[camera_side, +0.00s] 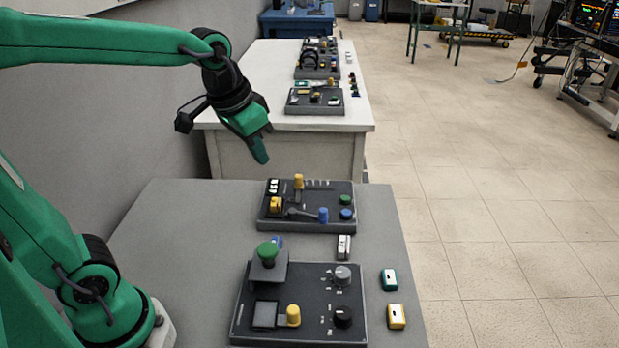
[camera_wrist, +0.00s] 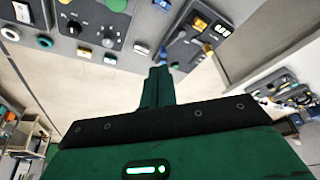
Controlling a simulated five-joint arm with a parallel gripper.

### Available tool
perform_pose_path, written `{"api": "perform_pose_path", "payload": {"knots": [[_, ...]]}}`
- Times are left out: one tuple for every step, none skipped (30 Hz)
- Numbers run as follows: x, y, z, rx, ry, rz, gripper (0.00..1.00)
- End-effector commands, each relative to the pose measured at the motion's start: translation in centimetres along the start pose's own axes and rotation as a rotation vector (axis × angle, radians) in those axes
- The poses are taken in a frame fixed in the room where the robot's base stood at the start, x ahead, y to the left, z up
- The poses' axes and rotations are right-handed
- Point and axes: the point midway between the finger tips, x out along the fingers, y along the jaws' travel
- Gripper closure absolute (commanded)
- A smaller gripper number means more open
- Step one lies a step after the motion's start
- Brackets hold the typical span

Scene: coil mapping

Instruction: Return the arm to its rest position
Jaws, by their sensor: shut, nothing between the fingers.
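My green gripper (camera_side: 261,155) is shut and empty, held in the air above the back edge of the grey table, pointing down and a little right. It also shows in the wrist view (camera_wrist: 158,72), with its fingers together. My arm reaches in from the left, its upper part stretched across the top left of the side view. The gripper is apart from the control panels and touches nothing that I can see.
On the grey table (camera_side: 180,215) stand a near panel (camera_side: 315,318) with a green knob (camera_side: 267,250), and a far panel (camera_side: 275,222) with yellow and blue knobs. A teal block (camera_side: 389,280), a yellow block (camera_side: 396,316) and a white block (camera_side: 343,247) lie beside them. A white table (camera_side: 240,125) stands behind.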

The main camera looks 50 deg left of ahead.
Motion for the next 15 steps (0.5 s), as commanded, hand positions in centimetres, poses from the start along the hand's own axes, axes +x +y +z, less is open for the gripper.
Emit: {"api": "perform_pose_path", "payload": {"knots": [[-0.5,0.0,1.0,-0.008,0.017,-0.002,1.00],[-0.7,0.0,1.5,-0.012,0.024,-0.002,1.00],[-0.9,0.0,2.2,-0.017,0.035,-0.003,1.00],[-1.1,0.0,2.8,-0.021,0.043,-0.004,1.00],[-1.2,0.0,3.3,-0.025,0.051,-0.005,1.00],[-1.4,0.0,4.0,-0.030,0.062,-0.006,1.00],[-1.5,0.0,4.6,-0.034,0.070,-0.007,1.00],[-1.5,0.1,5.2,-0.038,0.077,-0.007,1.00],[-1.6,0.1,5.9,-0.044,0.087,-0.008,1.00],[-1.7,0.1,6.4,-0.048,0.094,-0.009,1.00],[-1.7,0.1,6.9,-0.052,0.102,-0.009,1.00],[-1.7,0.1,7.5,-0.057,0.111,-0.010,1.00],[-1.7,0.1,8.0,-0.060,0.117,-0.010,1.00],[-1.7,0.1,8.3,-0.063,0.124,-0.011,1.00],[-1.7,0.1,8.8,-0.067,0.131,-0.011,1.00]]}}
